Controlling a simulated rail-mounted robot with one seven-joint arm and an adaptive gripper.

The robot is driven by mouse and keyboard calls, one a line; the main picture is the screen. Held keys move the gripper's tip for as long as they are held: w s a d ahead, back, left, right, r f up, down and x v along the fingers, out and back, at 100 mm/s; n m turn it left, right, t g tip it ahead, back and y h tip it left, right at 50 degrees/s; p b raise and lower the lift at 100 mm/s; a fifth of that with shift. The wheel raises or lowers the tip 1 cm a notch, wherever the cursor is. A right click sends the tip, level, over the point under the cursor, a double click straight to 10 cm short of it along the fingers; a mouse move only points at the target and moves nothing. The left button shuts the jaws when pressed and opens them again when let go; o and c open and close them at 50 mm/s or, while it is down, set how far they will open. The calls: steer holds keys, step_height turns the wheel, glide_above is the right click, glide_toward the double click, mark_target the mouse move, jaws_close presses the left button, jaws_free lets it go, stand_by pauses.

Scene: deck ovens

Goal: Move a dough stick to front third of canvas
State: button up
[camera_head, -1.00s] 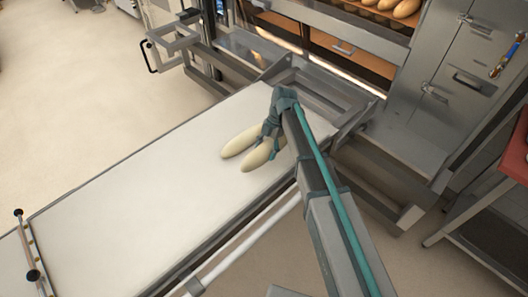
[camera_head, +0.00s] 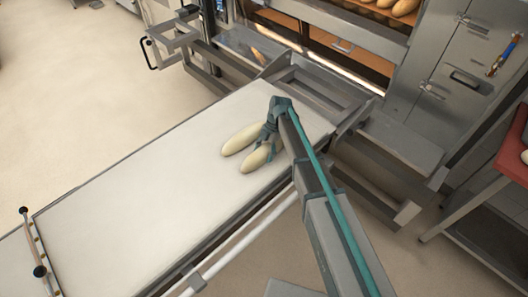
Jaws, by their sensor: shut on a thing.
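Two pale dough sticks lie side by side near the far right end of the long off-white canvas (camera_head: 130,195). The left dough stick (camera_head: 241,139) lies free on the cloth. My gripper (camera_head: 268,143) is above the right dough stick (camera_head: 255,158) and shut on it, covering part of its far side. The fingertips are partly hidden by the stick and my wrist. I cannot tell whether the right stick touches the cloth.
The deck oven (camera_head: 340,45) stands beyond the canvas's far end, with baked loaves (camera_head: 400,6) on a deck above. A metal rail with dark knobs (camera_head: 40,271) crosses the near left end. The canvas's middle is bare. A red-topped table (camera_head: 515,150) stands at right.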

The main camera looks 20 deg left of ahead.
steer(key=shift+f, duration=0.15)
steer(key=o, duration=1.6)
steer(key=shift+c, duration=0.2)
steer(key=b+v, duration=0.3)
steer(key=v, duration=0.9)
steer(key=shift+w+d, duration=0.1)
steer(key=shift+r, duration=0.25)
